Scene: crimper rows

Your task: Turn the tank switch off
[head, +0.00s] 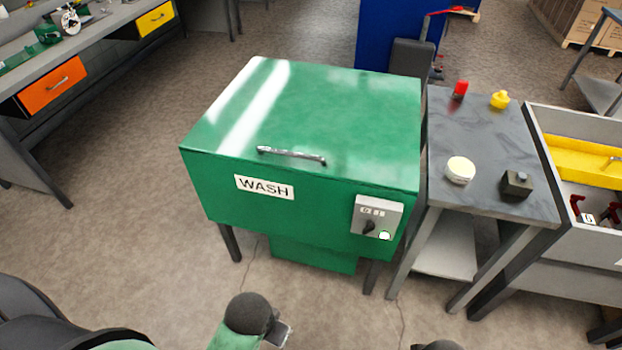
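The green wash tank (320,110) stands in the middle of the head view, with its lid down, a metal handle (291,156) and a WASH label (264,187). A grey switch panel (388,205) is on its front at the right. The panel carries a dark rotary switch (369,227) below two small position marks. The switch seems to tilt up and to the right, but it is too small to be sure. A pale, bright round lamp (384,236) sits beside it. Parts of my arms show at the bottom edge, away from the panel.
A grey side table (490,130) stands close right of the tank, holding a red item (460,89), a yellow item (500,99), a white round container (460,169) and a dark box (516,184). A sink unit stands farther right. The floor before the tank is open.

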